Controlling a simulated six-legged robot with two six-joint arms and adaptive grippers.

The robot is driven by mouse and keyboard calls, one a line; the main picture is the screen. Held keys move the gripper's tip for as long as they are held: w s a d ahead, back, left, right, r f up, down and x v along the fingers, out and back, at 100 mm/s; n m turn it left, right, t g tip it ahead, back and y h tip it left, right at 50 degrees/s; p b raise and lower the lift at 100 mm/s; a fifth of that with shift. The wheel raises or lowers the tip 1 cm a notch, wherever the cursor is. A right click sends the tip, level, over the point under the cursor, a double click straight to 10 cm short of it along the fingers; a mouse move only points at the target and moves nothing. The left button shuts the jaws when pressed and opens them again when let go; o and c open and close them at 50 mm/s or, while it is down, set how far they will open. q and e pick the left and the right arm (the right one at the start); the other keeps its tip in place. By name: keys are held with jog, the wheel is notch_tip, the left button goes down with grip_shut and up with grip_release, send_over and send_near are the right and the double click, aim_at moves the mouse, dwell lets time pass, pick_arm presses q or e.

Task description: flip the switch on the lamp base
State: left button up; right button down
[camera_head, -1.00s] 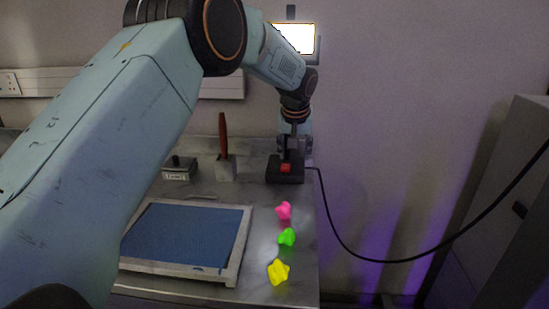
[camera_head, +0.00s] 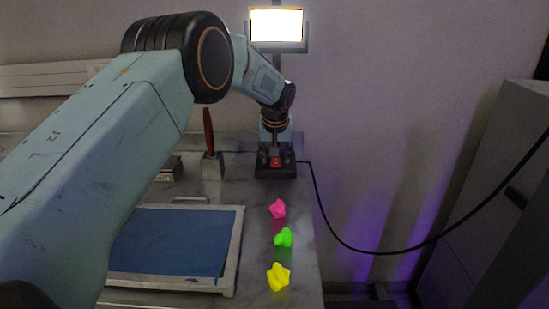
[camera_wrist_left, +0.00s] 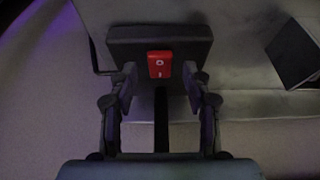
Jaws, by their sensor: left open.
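The lamp has a black base (camera_head: 288,172) at the back right of the table and a lit white panel (camera_head: 277,26) above it. A red rocker switch (camera_head: 276,161) is on the base's front. In the left wrist view the switch (camera_wrist_left: 160,64) shows an O and an I mark, on the dark base (camera_wrist_left: 125,42). My left gripper (camera_head: 275,147) is at the base, partly hard to make out against it. In the wrist view its fingers (camera_wrist_left: 160,78) are open and apart, one on each side of the switch, with nothing between them. Contact cannot be told. My right gripper is not in view.
A blue-surfaced framed tray (camera_head: 236,250) lies at front left. Pink (camera_head: 278,209), green (camera_head: 284,237) and yellow (camera_head: 278,277) lumps lie along the table's right side. A red-handled tool (camera_head: 208,130) stands in a block. A black cable (camera_head: 345,243) hangs right of the table.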

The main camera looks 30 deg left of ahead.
pick_arm(q)
jog(key=shift+a+f, duration=0.2)
jog(key=shift+f, duration=0.25)
jog(key=shift+w+d+r, duration=0.1)
jog(key=shift+w+d, duration=0.05)
jog(key=shift+d, duration=0.2)
jog(key=shift+a, duration=0.4)
jog(key=c, duration=0.4)
jog(key=shift+d, duration=0.25)
jog(key=c, duration=0.5)
jog(key=shift+a, duration=0.15)
grip_shut()
